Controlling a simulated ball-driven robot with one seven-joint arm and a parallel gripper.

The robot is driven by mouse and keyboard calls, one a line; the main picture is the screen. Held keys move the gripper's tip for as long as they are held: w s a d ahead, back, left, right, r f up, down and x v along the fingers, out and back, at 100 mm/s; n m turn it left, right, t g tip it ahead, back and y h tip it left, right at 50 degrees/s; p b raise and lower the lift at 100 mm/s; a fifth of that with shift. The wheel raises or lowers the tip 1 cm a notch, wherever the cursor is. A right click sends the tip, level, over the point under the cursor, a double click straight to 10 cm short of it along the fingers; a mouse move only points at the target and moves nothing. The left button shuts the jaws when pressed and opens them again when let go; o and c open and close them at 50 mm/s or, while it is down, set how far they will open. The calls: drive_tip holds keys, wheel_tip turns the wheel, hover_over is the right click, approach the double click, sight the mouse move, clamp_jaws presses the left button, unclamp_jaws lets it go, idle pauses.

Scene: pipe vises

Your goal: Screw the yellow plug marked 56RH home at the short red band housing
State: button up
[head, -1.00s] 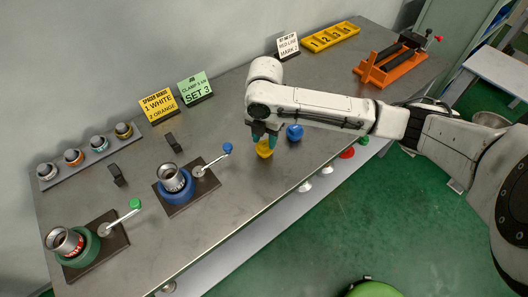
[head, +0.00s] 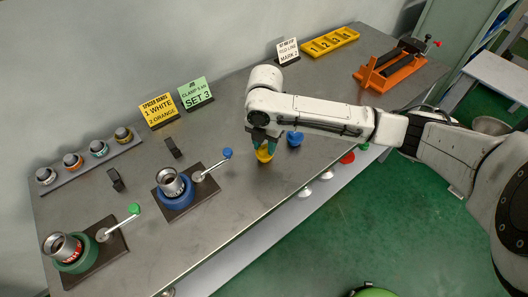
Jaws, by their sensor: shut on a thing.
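A metal housing (head: 60,246) with a red band stands in the green vise (head: 77,263) at the lower left. Another metal housing (head: 170,181) stands in the blue vise (head: 177,197), left of my gripper. Its band is too small to read surely. Both housings are open at the top and well apart from the plug.
A blue plug (head: 294,139) stands just right of my gripper. Vise handles with a blue knob (head: 227,153) and a green knob (head: 133,209) stick up. Sign cards and a rack (head: 92,160) of rings line the back. An orange stand (head: 390,70) is far right.

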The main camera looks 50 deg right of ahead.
sight(265, 148)
drive_tip(key=shift+r+p, duration=1.9)
drive_tip(key=shift+r, duration=0.5)
